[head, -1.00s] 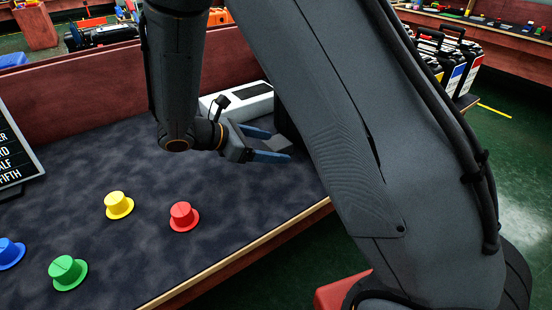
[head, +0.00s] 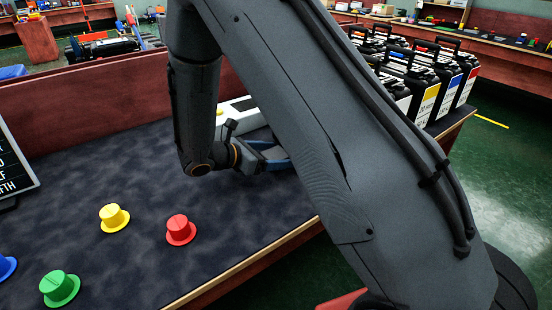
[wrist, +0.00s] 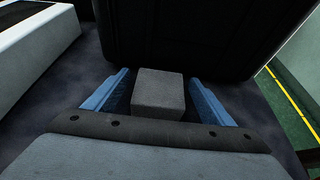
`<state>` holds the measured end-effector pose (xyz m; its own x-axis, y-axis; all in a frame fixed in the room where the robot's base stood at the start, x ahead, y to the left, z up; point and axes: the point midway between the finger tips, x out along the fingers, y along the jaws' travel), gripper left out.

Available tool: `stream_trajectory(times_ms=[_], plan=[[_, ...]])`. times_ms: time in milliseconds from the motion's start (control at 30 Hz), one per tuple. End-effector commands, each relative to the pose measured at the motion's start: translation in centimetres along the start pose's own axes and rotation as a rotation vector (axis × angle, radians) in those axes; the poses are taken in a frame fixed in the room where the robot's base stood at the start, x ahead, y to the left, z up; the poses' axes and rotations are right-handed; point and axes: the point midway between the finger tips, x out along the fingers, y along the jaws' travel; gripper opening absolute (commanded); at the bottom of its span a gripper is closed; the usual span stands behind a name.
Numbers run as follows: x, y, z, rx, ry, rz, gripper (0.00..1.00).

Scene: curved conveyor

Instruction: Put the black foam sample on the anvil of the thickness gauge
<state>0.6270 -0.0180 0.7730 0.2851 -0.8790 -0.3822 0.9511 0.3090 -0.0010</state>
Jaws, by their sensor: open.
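My gripper (wrist: 159,78) is open, with its blue fingers on either side of a grey, matte block (wrist: 158,93). Narrow gaps show between the fingers and the block. The block sits low on the dark table surface and looks like foam, but I cannot tell for sure that it is the black sample. In the head view my gripper (head: 272,155) is low over the table near its right edge, partly hidden by my arm. I cannot make out the thickness gauge or its anvil clearly.
A large black body (wrist: 190,35) stands just beyond the block. A white box-like device (head: 240,115) stands at the back, left of the gripper in the wrist view. Red (head: 180,230), yellow (head: 114,217) and green (head: 60,288) hat-shaped pieces lie on the open table to the left.

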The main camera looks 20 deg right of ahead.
Motion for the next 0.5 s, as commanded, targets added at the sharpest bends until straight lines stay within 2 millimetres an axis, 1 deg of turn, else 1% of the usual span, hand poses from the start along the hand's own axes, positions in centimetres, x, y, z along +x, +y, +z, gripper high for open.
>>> stream_trajectory(times_ms=[133, 167, 400, 433, 467, 500], plan=[[-0.02, 0.02, -0.01, 0.0, 0.0, 0.001, 0.77], [-0.03, 0.02, -0.01, 0.0, 0.0, 0.001, 0.75], [-0.05, 0.01, -0.01, 0.0, 0.001, 0.001, 0.34], [-0.05, 0.01, -0.01, 0.0, 0.001, 0.001, 0.33], [-0.05, 0.01, -0.01, 0.0, 0.001, 0.001, 0.3], [-0.06, 0.01, -0.01, 0.0, 0.0, 0.001, 0.3]])
